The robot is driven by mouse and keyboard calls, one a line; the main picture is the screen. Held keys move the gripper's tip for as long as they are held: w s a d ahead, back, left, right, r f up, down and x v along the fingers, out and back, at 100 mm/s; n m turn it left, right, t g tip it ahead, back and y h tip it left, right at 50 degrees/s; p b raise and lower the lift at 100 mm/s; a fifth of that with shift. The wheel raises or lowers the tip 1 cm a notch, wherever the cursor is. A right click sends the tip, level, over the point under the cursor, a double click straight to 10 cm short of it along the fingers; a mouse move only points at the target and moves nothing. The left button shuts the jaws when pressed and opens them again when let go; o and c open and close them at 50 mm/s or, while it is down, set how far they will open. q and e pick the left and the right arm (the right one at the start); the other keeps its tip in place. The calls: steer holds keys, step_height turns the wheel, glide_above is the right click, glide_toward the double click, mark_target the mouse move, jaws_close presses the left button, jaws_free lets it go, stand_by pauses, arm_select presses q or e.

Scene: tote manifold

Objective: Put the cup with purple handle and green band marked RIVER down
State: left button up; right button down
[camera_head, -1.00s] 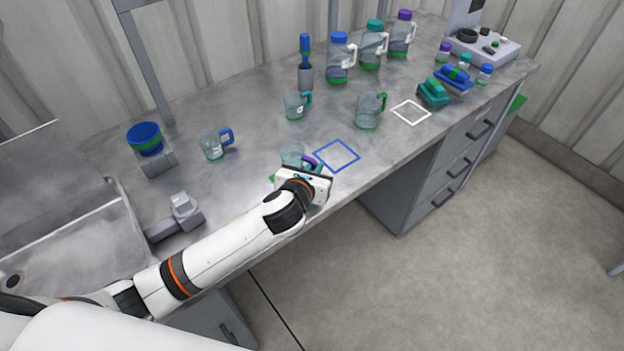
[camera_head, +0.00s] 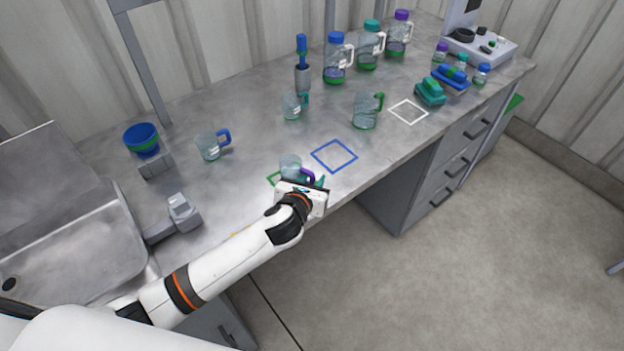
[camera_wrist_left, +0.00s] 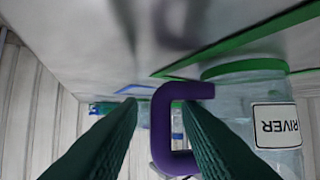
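The clear cup with the purple handle (camera_head: 290,165) stands upright on the bench inside or over the green outline (camera_head: 273,179). In the left wrist view its purple handle (camera_wrist_left: 161,130), green band (camera_wrist_left: 243,67) and RIVER label (camera_wrist_left: 276,126) show, with the picture upside down. My left gripper (camera_wrist_left: 160,108) is open, its dark green fingers apart on either side of the handle and seemingly clear of it. In the head view, my left gripper (camera_head: 310,182) is at the near side of the cup and hides part of the outline. My right gripper is not in view.
A blue outline (camera_head: 334,156) and a white outline (camera_head: 408,112) lie empty to the right. Other cups are a blue-handled one (camera_head: 209,147), a teal-handled one (camera_head: 291,107) and a green-handled one (camera_head: 366,110). The sink (camera_head: 75,225) is at left; pitchers (camera_head: 337,62) stand behind.

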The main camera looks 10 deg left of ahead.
arm_select(q)
steer(key=shift+s+r, duration=0.2)
steer(key=v, duration=1.1)
steer(key=shift+s+r, duration=0.2)
steer(key=shift+s, duration=0.05)
